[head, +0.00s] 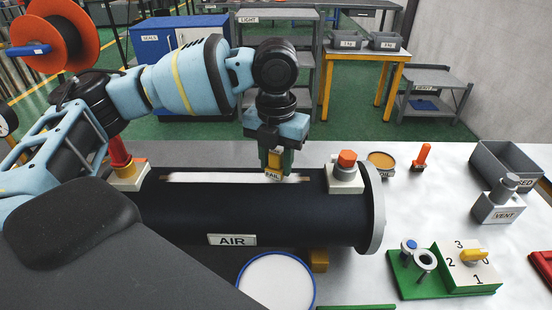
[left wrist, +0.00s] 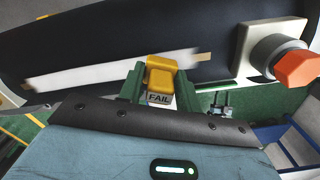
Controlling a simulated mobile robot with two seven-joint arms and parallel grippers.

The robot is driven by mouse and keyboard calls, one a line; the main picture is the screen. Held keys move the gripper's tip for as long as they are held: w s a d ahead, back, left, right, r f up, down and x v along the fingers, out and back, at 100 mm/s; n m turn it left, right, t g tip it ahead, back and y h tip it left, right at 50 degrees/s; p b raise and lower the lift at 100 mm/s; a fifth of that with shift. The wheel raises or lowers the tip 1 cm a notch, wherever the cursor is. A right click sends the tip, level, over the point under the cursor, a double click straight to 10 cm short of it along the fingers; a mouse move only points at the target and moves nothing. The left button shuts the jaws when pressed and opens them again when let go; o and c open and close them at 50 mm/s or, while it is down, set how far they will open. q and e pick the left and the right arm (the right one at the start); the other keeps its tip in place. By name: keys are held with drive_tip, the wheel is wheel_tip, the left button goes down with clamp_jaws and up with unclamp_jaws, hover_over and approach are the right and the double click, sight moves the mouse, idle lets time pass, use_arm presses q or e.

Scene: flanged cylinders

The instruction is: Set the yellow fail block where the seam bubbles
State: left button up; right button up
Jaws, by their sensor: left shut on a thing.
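My left gripper (head: 275,163) is shut on the yellow fail block (head: 273,174), with its FAIL label facing out. The block also shows between the green fingers in the left wrist view (left wrist: 160,76). It is over the right part of a white strip (head: 215,178) along the top of the black cylinder (head: 170,215) marked AIR. The strip shows in the left wrist view too (left wrist: 85,70). I cannot tell whether the block touches the cylinder. No distinct bubbles can be made out on the strip. My right gripper is not in view.
An orange-capped fitting (head: 346,165) stands right of the block, near the cylinder's grey flange (head: 376,208). A red-handled fitting (head: 121,160) is at the left end. A VENT valve (head: 497,200), a green-based numbered dial (head: 470,270) and a round white dish (head: 277,282) are around the cylinder.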

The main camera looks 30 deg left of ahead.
use_arm(q)
drive_tip(key=shift+f, duration=0.65)
drive_tip(key=o, duration=1.2)
drive_tip(key=shift+c, duration=0.2)
wheel_tip(320, 180, up, 8)
drive_tip(key=shift+f, duration=0.1)
